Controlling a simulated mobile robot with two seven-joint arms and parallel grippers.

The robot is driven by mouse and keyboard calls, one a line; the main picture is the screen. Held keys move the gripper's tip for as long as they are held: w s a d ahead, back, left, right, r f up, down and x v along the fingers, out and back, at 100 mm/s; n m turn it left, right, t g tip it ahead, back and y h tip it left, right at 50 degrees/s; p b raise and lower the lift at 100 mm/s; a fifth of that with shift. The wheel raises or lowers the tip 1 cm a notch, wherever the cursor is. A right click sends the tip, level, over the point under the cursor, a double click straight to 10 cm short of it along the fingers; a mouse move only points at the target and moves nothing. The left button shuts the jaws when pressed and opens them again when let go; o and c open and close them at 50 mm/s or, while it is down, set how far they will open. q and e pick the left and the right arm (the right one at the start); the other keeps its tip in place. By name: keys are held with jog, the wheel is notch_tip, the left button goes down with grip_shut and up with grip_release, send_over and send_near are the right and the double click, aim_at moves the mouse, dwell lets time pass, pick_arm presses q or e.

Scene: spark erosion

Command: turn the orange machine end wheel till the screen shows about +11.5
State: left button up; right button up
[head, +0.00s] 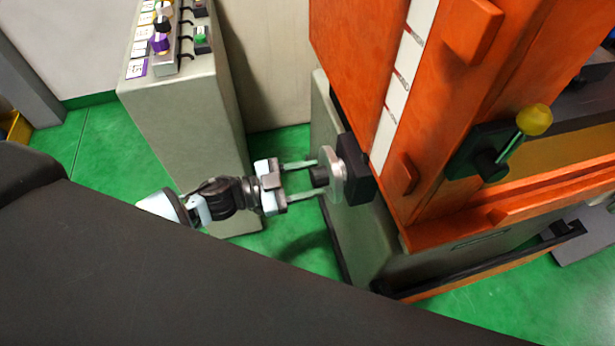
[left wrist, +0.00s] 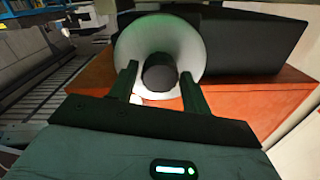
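The end wheel (head: 336,176) is a light grey disc with a black round hub (head: 320,175). It sits on a black block at the lower left side of the orange machine (head: 450,110). In the left wrist view the wheel (left wrist: 190,42) faces me, with its hub (left wrist: 160,73) in the middle. My left gripper (head: 320,178) is open, its two fingers spread on either side of the hub, near the disc face. In the left wrist view no firm contact with the hub can be made out. My right gripper and a readable screen are not in view.
A grey cabinet (head: 180,125) with knobs and buttons on top stands left of the machine. A yellow-knobbed lever (head: 533,120) is on the machine's right. Green floor (head: 95,150) is clear between cabinet and wall. A large dark surface fills the lower foreground.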

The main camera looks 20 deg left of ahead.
pick_arm(q)
jog(key=c, duration=0.6)
jog(key=shift+m, duration=0.7)
jog(key=shift+c, duration=0.2)
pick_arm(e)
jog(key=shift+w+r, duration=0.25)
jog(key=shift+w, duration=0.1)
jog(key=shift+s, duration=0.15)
pick_arm(q)
jog(key=o, duration=0.7)
jog(key=shift+c, duration=0.2)
jog(key=o, duration=0.3)
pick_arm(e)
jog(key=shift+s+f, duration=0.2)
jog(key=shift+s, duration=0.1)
pick_arm(q)
jog(key=shift+a, duration=0.15)
jog(key=v, duration=0.7)
jog(key=shift+s+a+b, duration=0.25)
jog(key=shift+b, duration=0.15)
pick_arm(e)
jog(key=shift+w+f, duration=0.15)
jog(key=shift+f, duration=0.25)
